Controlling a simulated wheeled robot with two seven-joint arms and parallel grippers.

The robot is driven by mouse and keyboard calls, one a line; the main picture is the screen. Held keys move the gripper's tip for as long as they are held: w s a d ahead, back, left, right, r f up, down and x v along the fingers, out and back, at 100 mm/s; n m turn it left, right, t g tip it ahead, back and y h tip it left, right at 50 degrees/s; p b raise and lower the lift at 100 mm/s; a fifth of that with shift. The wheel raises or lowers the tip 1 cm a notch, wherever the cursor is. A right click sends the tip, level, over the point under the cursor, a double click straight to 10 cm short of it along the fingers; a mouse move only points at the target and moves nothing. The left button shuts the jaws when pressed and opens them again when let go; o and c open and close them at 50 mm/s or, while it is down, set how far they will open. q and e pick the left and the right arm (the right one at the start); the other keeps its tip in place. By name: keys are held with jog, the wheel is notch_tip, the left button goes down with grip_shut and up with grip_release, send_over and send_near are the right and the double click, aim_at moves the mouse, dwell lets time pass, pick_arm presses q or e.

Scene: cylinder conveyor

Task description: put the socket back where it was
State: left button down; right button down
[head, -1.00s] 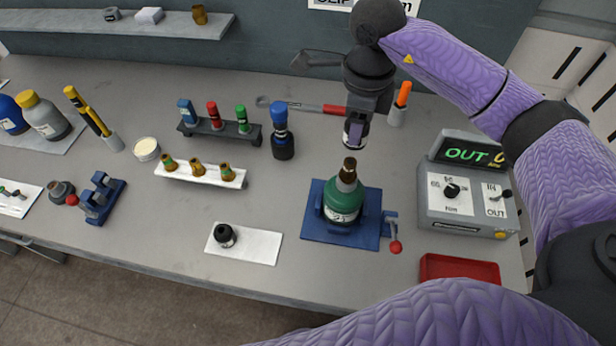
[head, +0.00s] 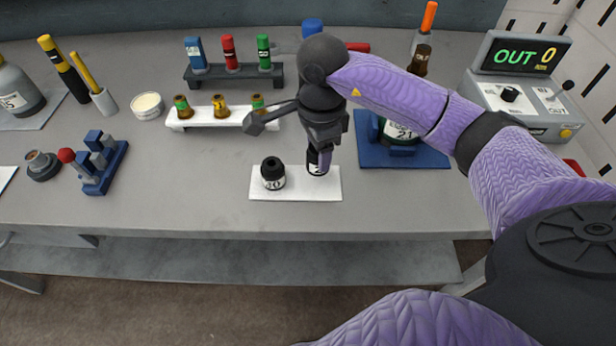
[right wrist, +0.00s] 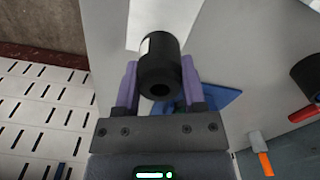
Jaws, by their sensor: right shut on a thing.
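My right gripper (head: 322,135) is shut on a black socket (head: 316,163) with a white label. It holds the socket upright over the right part of the white mat (head: 300,192); I cannot tell whether it touches the mat. The held socket (right wrist: 160,65) also shows between the purple fingers in the right wrist view. A second black socket (head: 272,173), its label seeming to read 30, stands on the mat just left of the held one. The cylinder labelled 21 (head: 402,133) sits in the blue holder (head: 378,155), partly behind my arm. My left gripper is out of view.
A white rack (head: 200,122) with several brown-gold pieces stands behind the mat. A blue block fixture with a red knob (head: 100,165) is at left. The grey box reading OUT 0 (head: 520,85) is at right. The table's front edge (head: 300,235) lies close to the mat.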

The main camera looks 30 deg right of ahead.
notch_tip(320, 180, down, 4)
jog(key=shift+f+b, duration=0.1)
jog(key=shift+b, duration=0.3)
jog(key=shift+c, duration=0.8)
grip_release()
notch_tip(320, 180, up, 12)
jog(key=p, duration=0.2)
